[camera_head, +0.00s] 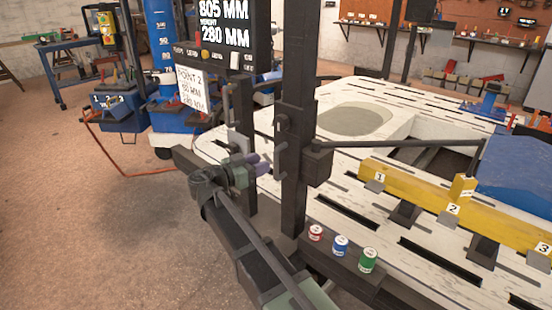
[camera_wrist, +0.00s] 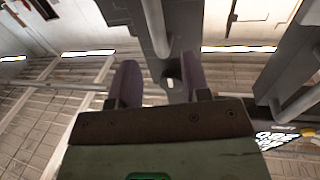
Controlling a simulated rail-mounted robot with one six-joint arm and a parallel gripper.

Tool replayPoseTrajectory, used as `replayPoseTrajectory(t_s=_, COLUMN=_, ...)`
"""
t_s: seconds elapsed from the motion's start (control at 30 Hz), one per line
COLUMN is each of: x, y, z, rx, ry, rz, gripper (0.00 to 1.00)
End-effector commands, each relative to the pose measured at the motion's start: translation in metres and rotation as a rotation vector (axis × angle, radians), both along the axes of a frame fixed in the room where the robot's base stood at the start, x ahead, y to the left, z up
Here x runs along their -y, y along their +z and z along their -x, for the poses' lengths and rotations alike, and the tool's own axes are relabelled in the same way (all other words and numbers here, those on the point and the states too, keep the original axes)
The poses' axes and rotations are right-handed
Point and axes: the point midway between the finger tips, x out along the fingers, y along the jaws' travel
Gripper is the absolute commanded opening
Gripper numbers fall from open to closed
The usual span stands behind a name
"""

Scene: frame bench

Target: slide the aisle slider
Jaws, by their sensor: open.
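My gripper (camera_head: 257,164) is open, its purple fingertips pointing at a dark upright post (camera_head: 296,65) at the bench's near-left edge. A dark sliding carriage (camera_head: 297,120) sits around this post, with a block on its right side; no label shows which part is the aisle slider. In the wrist view my gripper (camera_wrist: 160,86) has its two purple fingers apart, with a grey metal part (camera_wrist: 165,65) with a small hole showing between and beyond them. I cannot tell whether the fingers touch it. Nothing is clearly held.
A display (camera_head: 222,30) reading 805 MM and 280 MM stands behind. A yellow bar (camera_head: 410,192) marked 1, 2, 3 with a small yellow block (camera_head: 463,188) lies on the slotted white bench (camera_head: 340,215). Red, blue and green cans (camera_head: 341,246) stand in front. The left floor is open.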

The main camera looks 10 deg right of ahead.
Motion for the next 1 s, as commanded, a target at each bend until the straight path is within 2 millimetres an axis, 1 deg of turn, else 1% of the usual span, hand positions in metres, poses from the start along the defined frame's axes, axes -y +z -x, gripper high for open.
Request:
replayPoseTrajectory(t_s=0.03, x=0.012, y=0.000, z=-0.005, rx=0.000, ry=-0.003, rz=0.000, gripper=0.44)
replayPoseTrajectory(t_s=0.1, x=0.026, y=0.000, z=-0.013, rx=-0.001, ry=-0.003, rz=0.000, gripper=0.44)
replayPoseTrajectory(t_s=0.2, x=0.043, y=0.000, z=-0.022, rx=-0.001, ry=-0.002, rz=0.000, gripper=0.44)
replayPoseTrajectory(t_s=0.27, x=0.051, y=0.000, z=-0.026, rx=-0.001, ry=-0.002, rz=0.000, gripper=0.44)
replayPoseTrajectory(t_s=0.4, x=0.058, y=0.000, z=-0.029, rx=-0.001, ry=0.000, rz=0.000, gripper=0.44)
replayPoseTrajectory(t_s=0.57, x=0.058, y=0.000, z=-0.029, rx=-0.001, ry=0.000, rz=0.000, gripper=0.44)
replayPoseTrajectory(t_s=0.6, x=0.058, y=0.000, z=-0.029, rx=-0.002, ry=0.000, rz=0.000, gripper=0.42)
replayPoseTrajectory(t_s=0.87, x=0.058, y=0.000, z=-0.029, rx=-0.002, ry=0.000, rz=0.000, gripper=0.02)
replayPoseTrajectory(t_s=0.9, x=0.058, y=0.000, z=-0.029, rx=-0.001, ry=-0.001, rz=0.000, gripper=0.00)
replayPoseTrajectory(t_s=1.0, x=0.058, y=0.000, z=-0.029, rx=-0.001, ry=-0.001, rz=0.000, gripper=0.00)
